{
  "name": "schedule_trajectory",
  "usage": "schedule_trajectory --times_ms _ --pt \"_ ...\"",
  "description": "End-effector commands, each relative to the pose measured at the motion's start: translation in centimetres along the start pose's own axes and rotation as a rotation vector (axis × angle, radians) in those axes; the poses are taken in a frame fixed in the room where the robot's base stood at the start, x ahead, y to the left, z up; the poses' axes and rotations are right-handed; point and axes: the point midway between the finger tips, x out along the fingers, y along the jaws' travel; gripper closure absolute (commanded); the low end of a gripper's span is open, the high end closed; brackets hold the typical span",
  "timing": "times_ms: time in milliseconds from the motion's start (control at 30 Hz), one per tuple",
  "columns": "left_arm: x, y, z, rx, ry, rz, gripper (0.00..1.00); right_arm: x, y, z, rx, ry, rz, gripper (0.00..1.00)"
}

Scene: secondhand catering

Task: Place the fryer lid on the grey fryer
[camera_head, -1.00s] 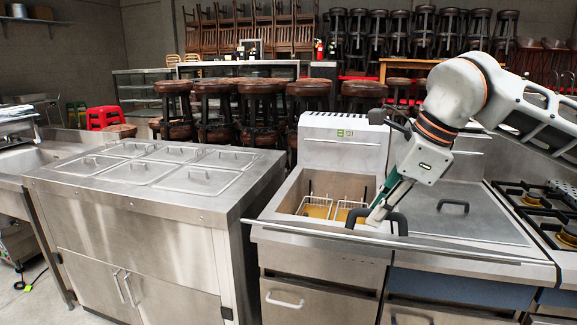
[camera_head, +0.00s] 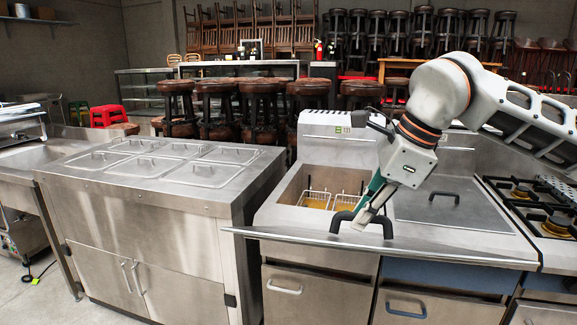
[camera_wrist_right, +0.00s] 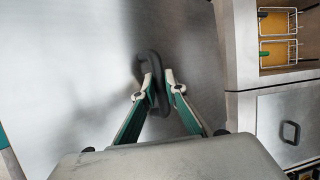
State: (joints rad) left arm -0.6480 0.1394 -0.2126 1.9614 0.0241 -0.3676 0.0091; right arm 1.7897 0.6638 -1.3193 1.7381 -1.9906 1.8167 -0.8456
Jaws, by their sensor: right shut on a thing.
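The fryer lid (camera_head: 300,237) shows nearly edge-on in the head view as a long thin metal strip. Its black handle (camera_head: 387,226) is between the fingers of my right gripper (camera_head: 361,222), which is shut on it. In the right wrist view the lid is a broad grey sheet (camera_wrist_right: 70,60), with the handle (camera_wrist_right: 151,68) between the fingertips (camera_wrist_right: 158,88). The grey fryer (camera_head: 321,257) has a grey front door and an open well with wire baskets (camera_head: 330,203). The lid is held in front of its front edge, apart from the well. My left gripper is not in view.
Right of it stands a fryer with a blue front (camera_head: 440,275) and a handled cover (camera_head: 450,205) on top. Gas burners (camera_head: 540,205) are farther right. A steel counter with several lidded pans (camera_head: 150,165) stands left, with a gap between.

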Motion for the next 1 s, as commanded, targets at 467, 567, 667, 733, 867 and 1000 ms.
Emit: schedule_trajectory --times_ms 467,567,667,733,867,1000 --pt "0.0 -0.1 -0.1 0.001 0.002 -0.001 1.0 1.7 1.9 1.9 -0.132 -0.03 0.049 1.0" --pt "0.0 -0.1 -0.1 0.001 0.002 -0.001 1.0 2.4 2.1 1.5 -0.183 -0.04 0.067 1.0" --pt "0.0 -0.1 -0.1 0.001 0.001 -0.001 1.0 3.2 2.5 1.0 -0.241 -0.051 0.092 1.0" --pt "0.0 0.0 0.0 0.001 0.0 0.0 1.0 3.7 2.8 0.6 -0.289 -0.06 0.112 1.0" --pt "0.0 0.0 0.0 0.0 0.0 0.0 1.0 5.1 3.5 -0.4 -0.402 -0.082 0.157 1.0" --pt "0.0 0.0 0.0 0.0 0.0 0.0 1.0 6.9 4.6 -1.7 -0.557 -0.113 0.219 1.0"
